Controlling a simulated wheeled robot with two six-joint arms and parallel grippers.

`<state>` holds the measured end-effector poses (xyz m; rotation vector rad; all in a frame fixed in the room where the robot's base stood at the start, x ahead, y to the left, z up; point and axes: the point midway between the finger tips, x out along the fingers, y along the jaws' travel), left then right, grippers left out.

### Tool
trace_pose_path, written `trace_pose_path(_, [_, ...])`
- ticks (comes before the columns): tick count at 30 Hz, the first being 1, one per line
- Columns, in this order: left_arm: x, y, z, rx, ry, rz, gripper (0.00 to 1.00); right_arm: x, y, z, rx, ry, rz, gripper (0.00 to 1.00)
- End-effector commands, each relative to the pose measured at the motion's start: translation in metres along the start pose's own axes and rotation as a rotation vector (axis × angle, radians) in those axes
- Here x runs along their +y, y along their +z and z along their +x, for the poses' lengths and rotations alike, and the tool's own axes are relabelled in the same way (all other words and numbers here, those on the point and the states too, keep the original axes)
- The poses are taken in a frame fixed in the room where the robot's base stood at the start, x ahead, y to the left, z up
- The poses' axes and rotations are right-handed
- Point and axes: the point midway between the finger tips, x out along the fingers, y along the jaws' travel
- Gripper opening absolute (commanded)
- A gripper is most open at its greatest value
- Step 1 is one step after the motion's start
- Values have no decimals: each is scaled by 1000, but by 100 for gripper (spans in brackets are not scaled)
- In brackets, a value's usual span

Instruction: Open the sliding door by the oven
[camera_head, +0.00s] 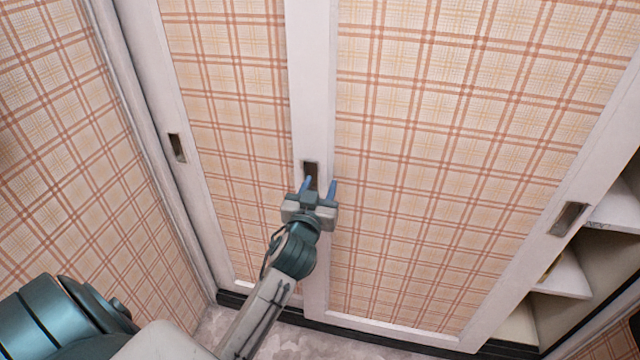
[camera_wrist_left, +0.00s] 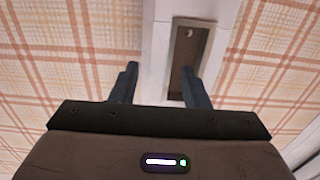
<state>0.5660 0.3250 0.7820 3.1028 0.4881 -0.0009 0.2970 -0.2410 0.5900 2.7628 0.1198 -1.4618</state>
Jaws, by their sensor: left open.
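The sliding doors are plaid panels in white frames. The right door (camera_head: 440,130) overlaps the left door (camera_head: 225,110) at a white middle stile. A dark recessed handle (camera_head: 311,172) is set in that stile; it also shows in the left wrist view (camera_wrist_left: 186,52). My left gripper (camera_head: 319,188) is open, with its blue fingertips at the handle's lower part. In the left wrist view, the right finger (camera_wrist_left: 194,88) lies over the recess's lower edge and the left finger (camera_wrist_left: 124,82) is left of the stile. Contact cannot be told. My right gripper is not in view.
Other recessed handles sit at the left door's left edge (camera_head: 177,147) and the right door's right edge (camera_head: 568,219). Open shelves (camera_head: 565,275) show at the far right. A plaid wall (camera_head: 70,150) stands at the left. No oven is in view.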

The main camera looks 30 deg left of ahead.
Motion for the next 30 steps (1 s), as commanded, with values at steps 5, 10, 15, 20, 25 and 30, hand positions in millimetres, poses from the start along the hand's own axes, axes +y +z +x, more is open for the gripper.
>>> trace_pose_path(5, [0,0,10,0,-1,1,42,0,0,0,-2,1,-1,36])
trace_pose_path(10, [0,0,10,0,-1,1,42,0,0,0,-3,1,-1,36])
trace_pose_path(15, [0,0,10,0,-1,1,22,0,0,0,-3,1,-1,36])
trace_pose_path(20, [0,0,10,0,-1,1,0,0,0,0,-3,1,-1,36])
trace_pose_path(25, [0,0,10,0,-1,1,0,0,0,0,-3,1,-1,36])
trace_pose_path(30, [2,-1,18,2,-2,1,0,1,-3,0,2,2,-4,36])
